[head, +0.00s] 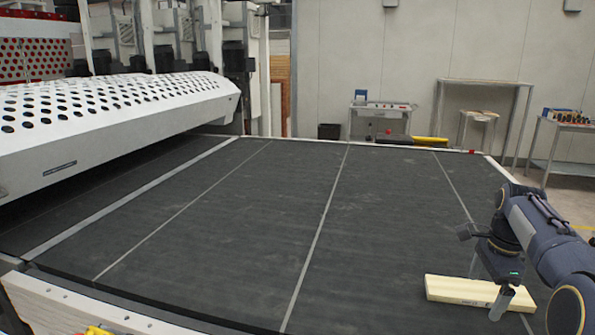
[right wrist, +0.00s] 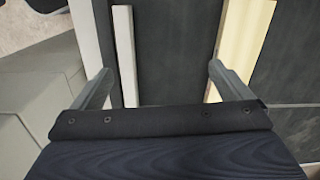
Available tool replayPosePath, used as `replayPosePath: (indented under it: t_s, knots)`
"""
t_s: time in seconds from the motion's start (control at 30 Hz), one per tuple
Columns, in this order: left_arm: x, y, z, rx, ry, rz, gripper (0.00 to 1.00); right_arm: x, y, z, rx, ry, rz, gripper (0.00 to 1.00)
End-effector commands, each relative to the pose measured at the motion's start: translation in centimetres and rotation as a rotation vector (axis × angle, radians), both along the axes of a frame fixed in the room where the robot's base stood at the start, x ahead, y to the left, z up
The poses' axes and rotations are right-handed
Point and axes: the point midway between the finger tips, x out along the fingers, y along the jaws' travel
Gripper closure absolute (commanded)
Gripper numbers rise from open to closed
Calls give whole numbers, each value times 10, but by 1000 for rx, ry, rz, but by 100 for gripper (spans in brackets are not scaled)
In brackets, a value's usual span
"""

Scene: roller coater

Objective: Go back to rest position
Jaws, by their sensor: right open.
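My right gripper (head: 487,284) is at the right of the head view, over the near right part of the dark conveyor bed (head: 390,240). In the right wrist view its two fingers (right wrist: 160,75) stand wide apart with nothing held between them. A pale yellow board (head: 455,290) lies flat on the bed, just beside and partly behind the gripper. The board also shows in the right wrist view (right wrist: 241,42), close to the right finger; I cannot tell whether they touch. My left gripper is not in view.
A white perforated machine cover (head: 120,105) overhangs the bed at left. Most of the bed is clear. Tables, including one with a blue item (head: 360,97), stand by the back wall.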

Motion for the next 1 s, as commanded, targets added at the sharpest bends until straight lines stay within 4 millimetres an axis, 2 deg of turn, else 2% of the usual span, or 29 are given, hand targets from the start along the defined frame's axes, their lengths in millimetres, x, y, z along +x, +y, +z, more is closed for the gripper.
replayPosePath:
  t_s: [0.27,0.47,0.57,0.67,0.8,0.9,1.0]
  knots:
    - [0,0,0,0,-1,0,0,-34,20,11,65,-95,189,2]
    - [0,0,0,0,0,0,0,-76,54,18,106,-222,436,2]
    - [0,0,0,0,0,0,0,-109,83,21,108,-319,622,2]
    - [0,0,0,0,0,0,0,-151,123,17,74,-437,861,2]
    - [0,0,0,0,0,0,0,-208,175,-4,-28,-569,1181,2]
    - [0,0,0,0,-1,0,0,-238,200,-24,-109,-623,1356,2]
    - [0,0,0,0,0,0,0,-257,216,-40,-172,-651,1472,2]
